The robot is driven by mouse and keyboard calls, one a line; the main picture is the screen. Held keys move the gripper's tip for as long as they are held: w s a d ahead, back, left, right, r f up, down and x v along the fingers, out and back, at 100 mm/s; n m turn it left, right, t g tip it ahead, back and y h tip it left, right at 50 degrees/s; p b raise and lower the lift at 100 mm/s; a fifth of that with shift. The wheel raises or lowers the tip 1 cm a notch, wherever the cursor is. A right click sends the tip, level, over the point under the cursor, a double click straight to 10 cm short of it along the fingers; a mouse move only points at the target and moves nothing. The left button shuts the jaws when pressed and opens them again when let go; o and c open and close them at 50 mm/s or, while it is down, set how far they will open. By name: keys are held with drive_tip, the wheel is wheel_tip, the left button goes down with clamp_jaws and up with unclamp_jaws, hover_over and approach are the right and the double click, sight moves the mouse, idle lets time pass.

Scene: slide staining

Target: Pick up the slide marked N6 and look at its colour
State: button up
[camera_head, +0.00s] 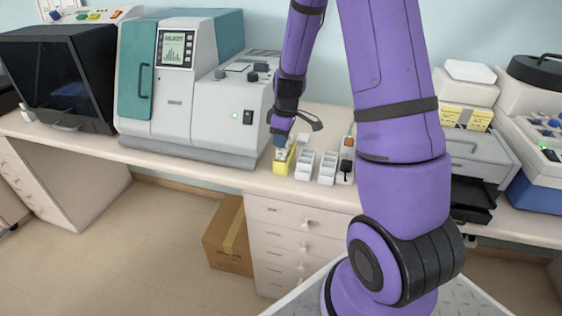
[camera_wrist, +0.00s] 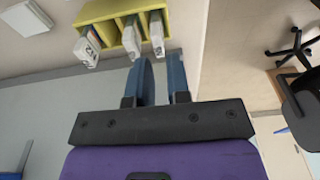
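The yellow slide rack (camera_head: 283,166) stands near the front edge of the counter; it also shows at the top of the wrist view (camera_wrist: 98,11). Several slides stick out of it there: a left slide (camera_wrist: 86,50) with a dark mark, a middle slide (camera_wrist: 131,40) and a right slide (camera_wrist: 157,32). I cannot read N6 on any of them. My gripper (camera_wrist: 161,60) has its two blue fingers apart, with the tips close to the end of the right slide; contact is not clear. In the head view my gripper (camera_head: 281,138) is just above the rack.
Two white racks (camera_head: 305,165) (camera_head: 328,168) and a dark item (camera_head: 346,168) stand to the right of the yellow rack. A grey and teal machine (camera_head: 190,90) stands to the left. A cardboard box (camera_head: 229,238) is on the floor below. A dark chair (camera_wrist: 298,90) shows in the wrist view.

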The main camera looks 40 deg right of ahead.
sight(281, 156)
drive_tip(key=shift+w+f, duration=0.1)
drive_tip(key=shift+f, duration=2.6)
clamp_jaws()
